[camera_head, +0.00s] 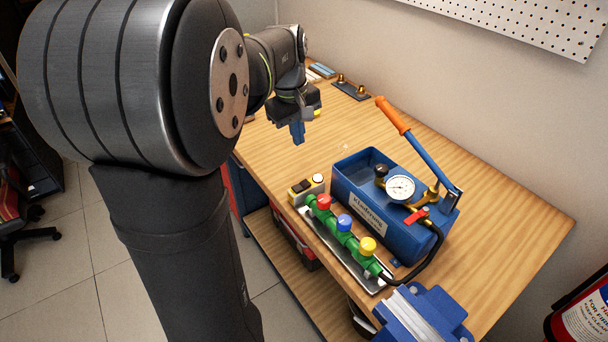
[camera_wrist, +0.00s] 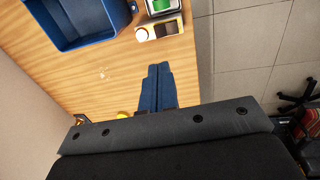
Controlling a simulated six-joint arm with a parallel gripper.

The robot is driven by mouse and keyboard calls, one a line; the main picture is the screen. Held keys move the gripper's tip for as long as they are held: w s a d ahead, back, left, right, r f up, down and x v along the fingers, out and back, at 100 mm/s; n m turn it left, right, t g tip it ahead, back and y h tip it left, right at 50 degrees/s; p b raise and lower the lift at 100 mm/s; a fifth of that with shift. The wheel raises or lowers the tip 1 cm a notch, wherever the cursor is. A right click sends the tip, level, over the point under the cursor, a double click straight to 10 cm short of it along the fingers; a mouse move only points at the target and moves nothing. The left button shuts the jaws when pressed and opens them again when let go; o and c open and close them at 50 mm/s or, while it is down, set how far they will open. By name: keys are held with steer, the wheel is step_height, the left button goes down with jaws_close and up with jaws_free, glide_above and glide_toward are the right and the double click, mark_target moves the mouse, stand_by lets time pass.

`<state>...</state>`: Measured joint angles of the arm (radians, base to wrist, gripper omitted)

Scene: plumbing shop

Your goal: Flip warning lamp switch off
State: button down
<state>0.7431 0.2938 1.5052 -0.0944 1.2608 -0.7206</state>
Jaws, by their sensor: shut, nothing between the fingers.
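The lamp box (camera_head: 304,191) is a small yellow block near the front edge of the workbench, left of the blue tank. It carries a black rocker switch (camera_head: 299,187) and a round whitish lamp dome (camera_head: 318,178). In the wrist view the box (camera_wrist: 157,41) is at the top, with the dome (camera_wrist: 142,34) on the left and the dark rocker (camera_wrist: 169,28) on the right. I cannot tell which way the rocker is tipped. My gripper (camera_head: 298,140) is shut and empty above the bench, farther back than the box. Its blue fingers also show in the wrist view (camera_wrist: 158,66), apart from the box.
A blue pump tank (camera_head: 365,210) with a gauge and an orange-handled lever (camera_head: 392,115) stands beside the box. Green valves (camera_head: 345,234) with red, blue and yellow knobs sit in front. A blue vise (camera_head: 425,315) is at the near corner. Wood between gripper and tank is clear.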

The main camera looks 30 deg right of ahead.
mark_target(305, 183)
steer(key=shift+f, duration=0.1)
steer(key=f, duration=0.4)
steer(key=d+f, duration=0.1)
steer(key=f, duration=0.8)
steer(key=shift+d+f, duration=0.35)
steer(key=shift+f, duration=0.05)
steer(key=shift+d+f, duration=0.1)
steer(key=shift+f, duration=0.15)
